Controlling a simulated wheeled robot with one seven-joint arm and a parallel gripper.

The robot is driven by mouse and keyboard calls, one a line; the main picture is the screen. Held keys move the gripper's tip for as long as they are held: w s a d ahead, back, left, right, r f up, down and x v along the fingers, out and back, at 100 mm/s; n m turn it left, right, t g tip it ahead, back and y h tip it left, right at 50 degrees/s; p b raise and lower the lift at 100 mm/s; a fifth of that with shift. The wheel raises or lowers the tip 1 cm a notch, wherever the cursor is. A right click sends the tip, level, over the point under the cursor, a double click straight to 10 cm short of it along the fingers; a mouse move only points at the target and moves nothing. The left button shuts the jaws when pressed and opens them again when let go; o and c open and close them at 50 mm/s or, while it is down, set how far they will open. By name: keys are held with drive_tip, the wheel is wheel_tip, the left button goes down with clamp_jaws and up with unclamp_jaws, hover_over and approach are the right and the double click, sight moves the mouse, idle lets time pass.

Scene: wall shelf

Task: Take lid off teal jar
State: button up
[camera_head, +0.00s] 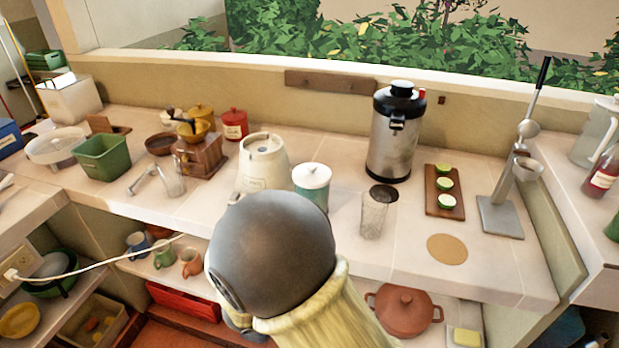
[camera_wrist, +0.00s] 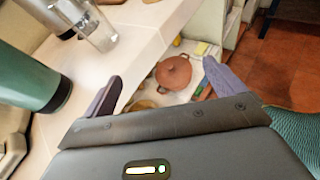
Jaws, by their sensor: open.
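The teal jar (camera_head: 318,198) stands on the counter in the head view, with a white knobbed lid (camera_head: 312,176) on top. My arm's dark round joint hides the jar's lower part. In the wrist view a teal cylinder (camera_wrist: 28,76), which looks like the jar's body, is at the left edge; its lid is out of frame. My gripper (camera_wrist: 165,86) is open with nothing between its fingers. It is to the right of the jar and apart from it, over the counter's front edge. My arm hides the gripper in the head view.
A clear glass (camera_head: 374,213) stands right of the jar, with a steel dispenser (camera_head: 394,135) behind. A cream canister (camera_head: 263,163) stands close on the left. A terracotta pot (camera_head: 404,310) sits below the counter. A cork disc (camera_head: 447,249) lies on clear counter at right.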

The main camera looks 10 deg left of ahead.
drive_tip(key=s+d+m+g+y, duration=0.1)
drive_tip(key=d+m+g+y, duration=0.1)
drive_tip(key=d+m, duration=0.4)
drive_tip(key=s+d+r+m+g+y, duration=0.1)
drive_tip(key=d+m+y, duration=0.3)
drive_tip(key=m, duration=0.6)
drive_tip(key=s+d+m+g+y, duration=0.2)
drive_tip(key=d+m+g+y, duration=0.1)
drive_tip(key=d+m, duration=0.5)
drive_tip(key=shift+s+d+r+y, duration=0.25)
drive_tip(key=shift+d+r+y, duration=0.15)
drive_tip(key=shift+y, duration=0.2)
